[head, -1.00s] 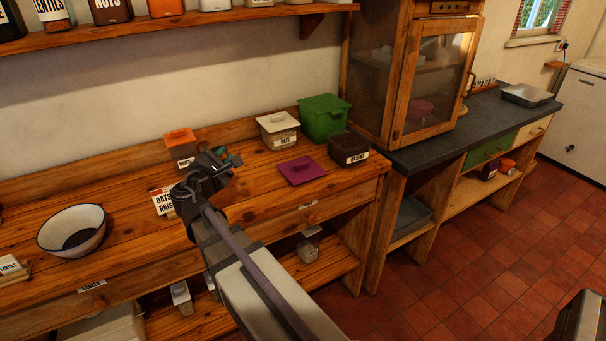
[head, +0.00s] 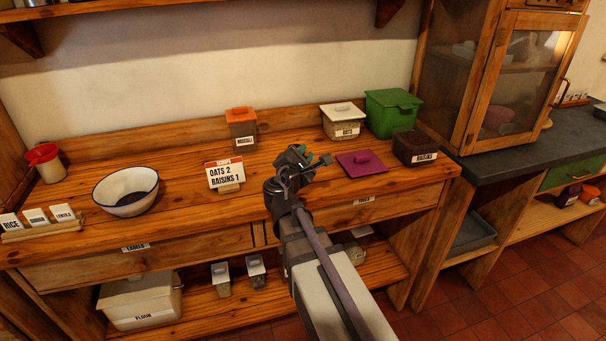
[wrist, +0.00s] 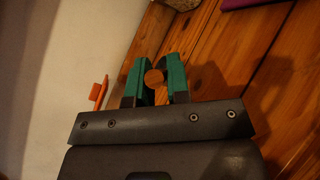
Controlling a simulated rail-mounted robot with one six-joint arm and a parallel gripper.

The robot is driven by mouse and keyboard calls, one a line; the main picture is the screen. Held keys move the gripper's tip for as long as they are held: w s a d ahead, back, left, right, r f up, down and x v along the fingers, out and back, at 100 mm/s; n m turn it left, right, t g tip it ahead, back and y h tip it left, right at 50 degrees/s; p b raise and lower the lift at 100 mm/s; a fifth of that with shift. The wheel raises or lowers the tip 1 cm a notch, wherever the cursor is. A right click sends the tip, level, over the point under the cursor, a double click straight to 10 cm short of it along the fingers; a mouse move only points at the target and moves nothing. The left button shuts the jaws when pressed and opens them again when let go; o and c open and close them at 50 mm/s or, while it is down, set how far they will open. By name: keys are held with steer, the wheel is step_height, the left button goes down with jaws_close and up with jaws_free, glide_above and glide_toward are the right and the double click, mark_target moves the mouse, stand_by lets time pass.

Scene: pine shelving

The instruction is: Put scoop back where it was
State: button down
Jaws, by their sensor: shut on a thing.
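My gripper (head: 303,163) is above the wooden counter, left of the purple lid (head: 362,163). In the wrist view its green fingertips (wrist: 154,80) are shut on a round brown end (wrist: 154,77), which looks like the scoop's handle. The rest of the scoop is hidden or too small to make out. The raisins container (head: 415,152) stands uncovered at the right end of the counter, dark contents showing. The oats container (head: 342,128) has a white lid on. The muesli container (head: 242,133) has an orange lid on.
A green lidded box (head: 393,116) stands behind the raisins. A white bowl (head: 112,201) with dark contents is at the left. A card (head: 225,174) reads oats 2, raisins 1. A glass-doored cabinet (head: 500,90) rises at the right.

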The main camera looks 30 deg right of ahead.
step_height(320, 180, down, 4)
steer(key=b, duration=0.3)
steer(key=shift+r, duration=0.1)
steer(key=shift+r+p, duration=0.3)
steer(key=shift+f, duration=0.25)
steer(key=c, duration=1.1)
jaws_free()
steer(key=shift+r, duration=0.1)
steer(key=shift+r, duration=0.35)
steer(key=v, duration=0.7)
steer(key=shift+s+a+f, duration=0.15)
steer(key=shift+s+a, duration=0.05)
steer(key=shift+s, duration=0.1)
